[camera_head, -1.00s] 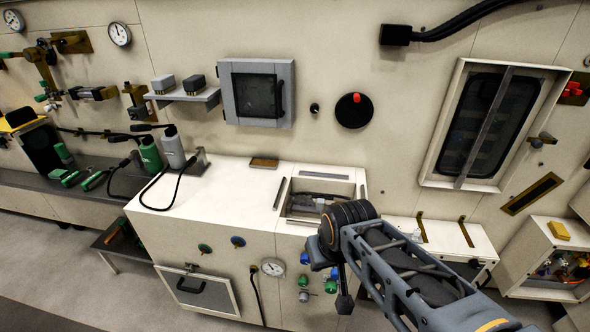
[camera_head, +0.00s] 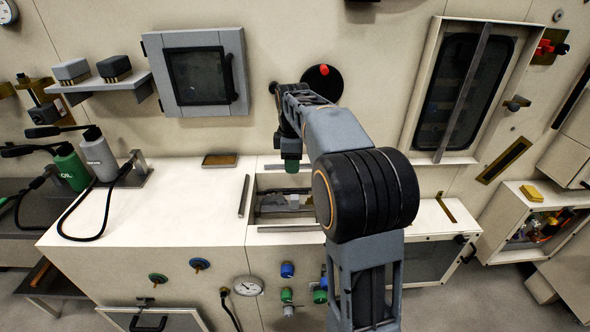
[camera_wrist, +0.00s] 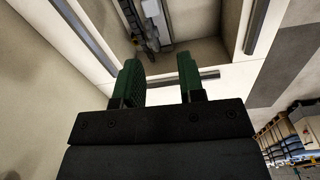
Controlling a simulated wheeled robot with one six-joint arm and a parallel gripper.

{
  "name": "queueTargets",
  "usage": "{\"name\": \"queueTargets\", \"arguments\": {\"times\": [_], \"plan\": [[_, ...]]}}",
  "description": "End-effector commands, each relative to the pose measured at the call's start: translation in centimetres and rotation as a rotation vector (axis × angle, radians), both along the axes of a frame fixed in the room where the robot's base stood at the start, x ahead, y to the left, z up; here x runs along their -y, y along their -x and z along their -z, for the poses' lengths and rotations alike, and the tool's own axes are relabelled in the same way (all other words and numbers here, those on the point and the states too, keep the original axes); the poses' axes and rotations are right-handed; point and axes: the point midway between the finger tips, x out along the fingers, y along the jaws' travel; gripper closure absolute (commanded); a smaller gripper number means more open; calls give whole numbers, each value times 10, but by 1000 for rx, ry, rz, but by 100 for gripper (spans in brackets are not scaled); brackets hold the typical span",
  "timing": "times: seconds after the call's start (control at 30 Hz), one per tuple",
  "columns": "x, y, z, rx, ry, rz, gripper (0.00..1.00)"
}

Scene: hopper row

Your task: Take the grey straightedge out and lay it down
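The open hopper (camera_head: 262,184) is a rectangular recess in the white bench top. Inside lie a dark grey part and a paler grey bar-like piece (camera_wrist: 153,14), partly cut off by the wrist view's top edge. I cannot tell whether either is the straightedge. Slim grey strips lie along the rim, one on the left (camera_head: 244,196) and one at the front (camera_head: 287,228). My gripper (camera_head: 291,165), with green fingers, is over the back part of the hopper. In the wrist view the fingers (camera_wrist: 160,80) are apart with nothing held between them.
Bottles (camera_head: 98,155) stand at the left. A grey-framed window (camera_head: 197,72) and a round black plate with a red knob (camera_head: 322,85) are on the wall. A slanted grey bar (camera_head: 462,90) crosses the right window.

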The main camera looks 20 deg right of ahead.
Motion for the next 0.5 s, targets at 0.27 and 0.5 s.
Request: {"name": "queueTargets", "arguments": {"times": [0.27, 0.5], "plan": [[13, -15, 28, -25, -1, -93, 64], [14, -15, 72, -25, -1, -91, 64]]}}
